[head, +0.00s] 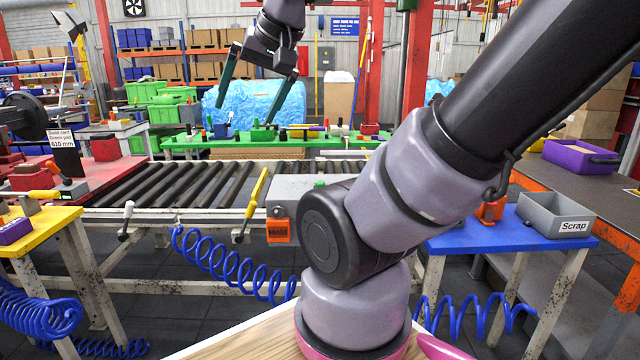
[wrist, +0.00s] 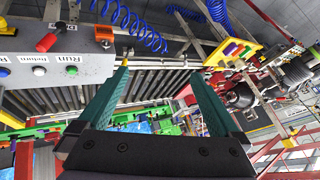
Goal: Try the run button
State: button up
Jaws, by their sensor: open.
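A grey control box (wrist: 95,65) shows at the left of the wrist view, upside down. In the wrist view, my gripper (wrist: 165,85) is apart from the box, which lies left of the fingers.
A roller conveyor (head: 180,185) runs across the middle, with a yellow lever (head: 256,192) at its front edge. A green bench (head: 300,141) stands behind. A yellow table (head: 45,222) is at left; a blue table (head: 520,232) with a grey Scrap bin (head: 556,215) is at right.

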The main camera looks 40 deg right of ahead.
grip_shut()
dwell(1.5)
